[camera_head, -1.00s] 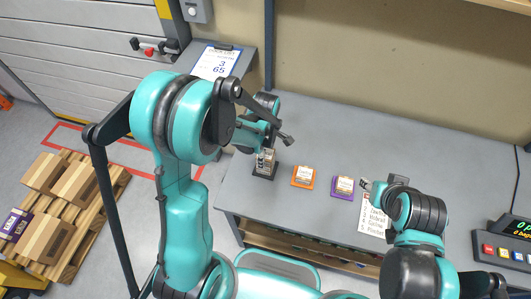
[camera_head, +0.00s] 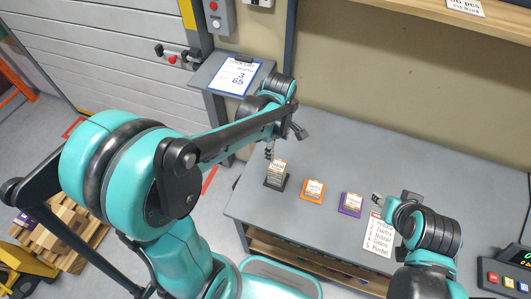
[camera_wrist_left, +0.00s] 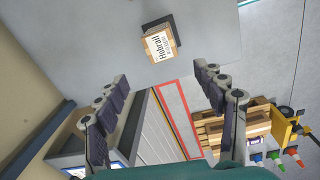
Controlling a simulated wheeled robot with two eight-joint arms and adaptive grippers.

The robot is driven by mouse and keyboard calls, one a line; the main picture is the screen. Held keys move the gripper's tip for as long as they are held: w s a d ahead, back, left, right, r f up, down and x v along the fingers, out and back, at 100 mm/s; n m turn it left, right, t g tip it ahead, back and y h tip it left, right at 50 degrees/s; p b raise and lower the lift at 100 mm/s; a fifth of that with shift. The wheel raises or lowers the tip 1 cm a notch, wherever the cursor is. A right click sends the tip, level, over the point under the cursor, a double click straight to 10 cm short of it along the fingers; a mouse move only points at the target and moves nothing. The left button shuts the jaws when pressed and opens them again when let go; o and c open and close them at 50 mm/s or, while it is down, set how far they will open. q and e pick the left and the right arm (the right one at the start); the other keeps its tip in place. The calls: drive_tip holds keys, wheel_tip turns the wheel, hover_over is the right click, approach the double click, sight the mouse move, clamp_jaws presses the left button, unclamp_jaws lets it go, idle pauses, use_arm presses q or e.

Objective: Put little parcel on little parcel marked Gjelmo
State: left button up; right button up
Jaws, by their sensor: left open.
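A tan parcel (camera_head: 278,167) stands on a black base at the left of the table, looking taller than the others. The left wrist view shows its top label (camera_wrist_left: 159,44), reading something like "Hobrall". A small parcel (camera_head: 313,187) lies on an orange base, and another (camera_head: 351,203) on a purple base; their labels are too small to read. I cannot make out "Gjelmo" on any label. My left gripper (camera_head: 285,142) is open and empty, above and just behind the black-base parcel. My right gripper (camera_head: 379,204) is low beside the list sheet; its fingers are unclear.
A printed list sheet (camera_head: 378,236) lies right of the purple base. A clipboard (camera_head: 239,75) reading 3 and 65 rests on a side shelf. A button console (camera_head: 507,272) is at the right. The back and right of the grey table (camera_head: 440,180) are clear.

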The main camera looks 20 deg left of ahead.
use_arm(q)
drive_tip(key=s+a+r+m+t, duration=0.2)
drive_tip(key=s+r+m+t, duration=0.4)
drive_tip(key=s+m, duration=0.5)
drive_tip(key=shift+a+r+m+t, duration=0.35)
drive_tip(key=shift+r+m, duration=0.45)
drive_tip(key=shift+m, duration=1.8)
drive_tip(key=shift+s, duration=0.1)
